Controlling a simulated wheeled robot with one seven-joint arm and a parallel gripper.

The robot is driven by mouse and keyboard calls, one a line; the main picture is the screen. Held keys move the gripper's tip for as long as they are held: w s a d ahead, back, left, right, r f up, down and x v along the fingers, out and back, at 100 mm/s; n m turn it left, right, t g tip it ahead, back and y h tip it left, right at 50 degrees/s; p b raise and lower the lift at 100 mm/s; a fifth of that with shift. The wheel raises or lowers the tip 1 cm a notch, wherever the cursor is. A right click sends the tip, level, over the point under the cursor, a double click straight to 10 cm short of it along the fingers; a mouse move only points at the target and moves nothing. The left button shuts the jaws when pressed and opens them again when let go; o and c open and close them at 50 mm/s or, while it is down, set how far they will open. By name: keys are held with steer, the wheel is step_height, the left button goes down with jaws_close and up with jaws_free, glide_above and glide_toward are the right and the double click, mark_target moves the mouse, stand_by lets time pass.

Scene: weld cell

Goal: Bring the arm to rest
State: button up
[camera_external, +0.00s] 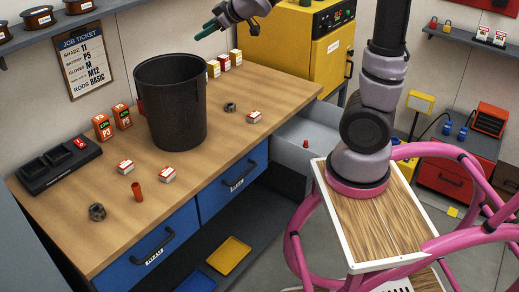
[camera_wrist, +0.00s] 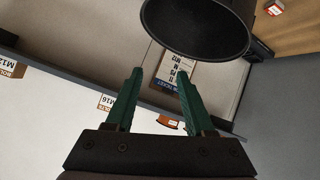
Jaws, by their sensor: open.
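My gripper (camera_external: 207,30) is at the top of the external view, raised above the back of the bench, to the right of the black bin's rim. In the wrist view my gripper (camera_wrist: 159,75) shows two green fingers spread apart with nothing between them. My arm's upper links run out of the top of the external view, so part of the arm is hidden. My arm's base stands on the wood-topped cart at the right.
A large black bin (camera_external: 172,110) stands on the wooden bench (camera_external: 215,143); it also shows in the wrist view (camera_wrist: 198,28). Small boxes, nuts and a battery charger (camera_external: 60,165) lie around it. A grey drawer (camera_external: 297,148) stands open. A yellow cabinet (camera_external: 285,50) is behind.

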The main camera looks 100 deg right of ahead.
steer(key=s+a+r+m+y, duration=0.1)
steer(key=a+y, duration=0.1)
steer(key=a, duration=0.8)
steer(key=s+a+r+y, duration=0.1)
steer(key=a+r+y, duration=0.1)
steer(key=a, duration=0.9)
steer(key=s+a+y, duration=0.2)
steer(key=s+a, duration=0.3)
steer(key=a, duration=0.4)
steer(key=s+a+g+y, duration=0.1)
steer(key=s+a+y, duration=0.2)
steer(key=s+a, duration=0.3)
steer(key=a, duration=0.3)
steer(key=shift+a+f+n+g+y, duration=0.3)
steer(key=shift+a+f+n, duration=0.05)
steer(key=shift+a+n, duration=0.05)
steer(key=shift+w, duration=0.1)
